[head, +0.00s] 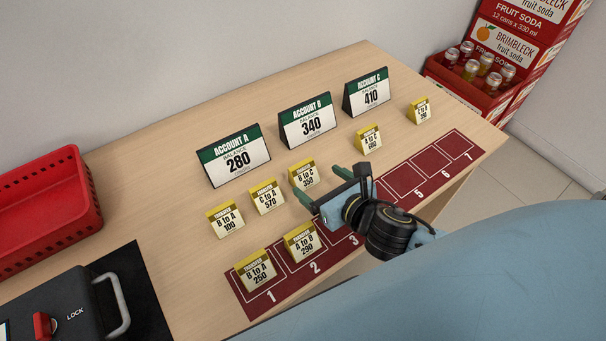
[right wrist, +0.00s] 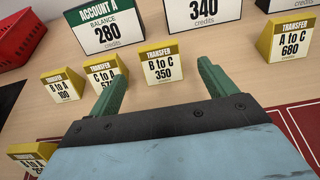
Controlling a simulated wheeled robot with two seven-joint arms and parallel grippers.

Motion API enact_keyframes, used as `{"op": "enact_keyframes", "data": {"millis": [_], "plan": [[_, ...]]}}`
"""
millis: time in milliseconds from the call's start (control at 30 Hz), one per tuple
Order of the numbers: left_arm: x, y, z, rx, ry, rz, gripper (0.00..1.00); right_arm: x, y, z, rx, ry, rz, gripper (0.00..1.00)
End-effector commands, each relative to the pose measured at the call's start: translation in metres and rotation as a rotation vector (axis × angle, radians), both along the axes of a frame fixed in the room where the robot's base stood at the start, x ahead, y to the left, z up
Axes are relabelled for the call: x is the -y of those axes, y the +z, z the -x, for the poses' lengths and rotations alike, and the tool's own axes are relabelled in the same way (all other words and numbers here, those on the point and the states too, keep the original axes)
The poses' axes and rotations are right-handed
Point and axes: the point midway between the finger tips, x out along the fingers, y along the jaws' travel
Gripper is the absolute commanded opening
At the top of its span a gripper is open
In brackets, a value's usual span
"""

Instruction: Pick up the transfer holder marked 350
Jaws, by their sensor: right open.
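The transfer holder marked B to C 350 (head: 304,174) is a small yellow-topped wedge standing upright on the counter in front of the Account B sign. It also shows in the right wrist view (right wrist: 162,66), between and beyond my fingertips. My right gripper (head: 318,183) is open and empty, with its two green fingers pointing at the holder from the front. In the right wrist view my right gripper (right wrist: 161,72) has a finger on either side of the holder's line; I see no contact. My left gripper is not in view.
Holders C to A 570 (head: 266,197) and B to A (head: 226,220) stand to the left, A to C 680 (head: 369,139) to the right. Account signs (head: 307,122) stand behind. The red numbered strip (head: 405,181) holds B to A 250 (head: 257,271) and A to B 290 (head: 302,243).

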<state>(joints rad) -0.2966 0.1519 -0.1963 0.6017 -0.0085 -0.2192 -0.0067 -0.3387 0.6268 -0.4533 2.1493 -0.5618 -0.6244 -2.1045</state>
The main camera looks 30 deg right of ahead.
Motion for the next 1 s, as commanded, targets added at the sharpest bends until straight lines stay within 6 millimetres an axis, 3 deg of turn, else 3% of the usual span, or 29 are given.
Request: {"op": "enact_keyframes", "data": {"millis": [200, 433, 700, 1000], "plan": [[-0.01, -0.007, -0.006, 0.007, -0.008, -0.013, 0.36, -0.005, -0.014, -0.031, 0.002, 0.0, -0.001, 0.84], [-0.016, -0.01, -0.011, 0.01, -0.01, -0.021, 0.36, -0.006, -0.018, -0.043, 0.001, 0.0, -0.001, 0.84], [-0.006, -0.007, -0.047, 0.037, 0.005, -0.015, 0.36, -0.011, -0.03, -0.075, 0.001, -0.001, -0.002, 0.84], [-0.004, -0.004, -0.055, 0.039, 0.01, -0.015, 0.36, -0.013, -0.034, -0.085, -0.002, 0.002, 0.0, 0.84]]}}
